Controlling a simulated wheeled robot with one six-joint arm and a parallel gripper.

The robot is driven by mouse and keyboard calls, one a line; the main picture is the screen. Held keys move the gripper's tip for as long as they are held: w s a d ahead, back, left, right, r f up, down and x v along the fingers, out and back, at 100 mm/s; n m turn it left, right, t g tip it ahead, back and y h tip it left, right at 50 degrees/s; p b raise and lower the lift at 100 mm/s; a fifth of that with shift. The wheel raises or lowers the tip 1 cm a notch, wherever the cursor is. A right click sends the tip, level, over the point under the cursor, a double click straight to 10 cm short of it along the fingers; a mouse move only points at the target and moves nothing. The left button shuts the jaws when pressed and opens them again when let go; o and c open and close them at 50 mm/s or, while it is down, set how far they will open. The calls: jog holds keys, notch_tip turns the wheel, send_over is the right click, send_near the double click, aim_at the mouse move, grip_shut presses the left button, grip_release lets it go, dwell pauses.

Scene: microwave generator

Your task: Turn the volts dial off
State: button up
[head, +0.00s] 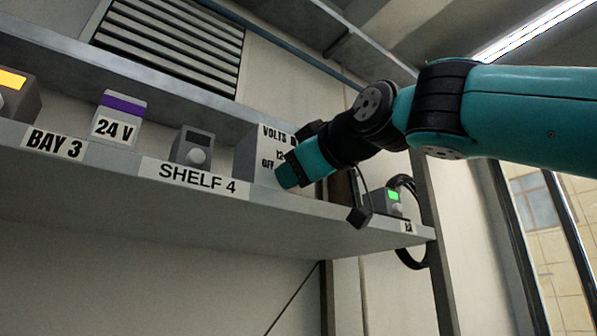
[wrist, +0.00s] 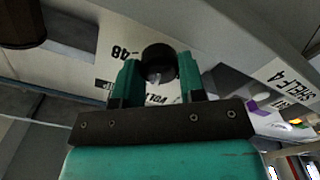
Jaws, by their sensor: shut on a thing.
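The volts box (head: 248,158) is a grey unit on the shelf, with a white panel marked VOLTS, 12 and OFF. In the wrist view its panel (wrist: 97,45) shows upside down, with a 48 mark and part of VOLTS readable. The volts dial (wrist: 158,58) is a round black knob on that panel. My gripper (wrist: 157,70) has its two teal fingers on either side of the dial and is shut on it. In the head view my gripper (head: 290,172) covers the dial and part of the panel. I cannot tell which mark the dial points to.
The shelf edge (head: 290,212) runs below the box. To its left stand a small grey box with a round knob (head: 195,157) and a purple-topped 24 V box (head: 119,118). A unit with a green light (head: 385,202) and a black cable are at the right.

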jog(key=n, duration=1)
jog(key=shift+f, duration=0.1)
jog(key=shift+n, duration=0.3)
dwell(0.3)
jog(key=o, duration=0.9)
jog(key=shift+f, duration=0.15)
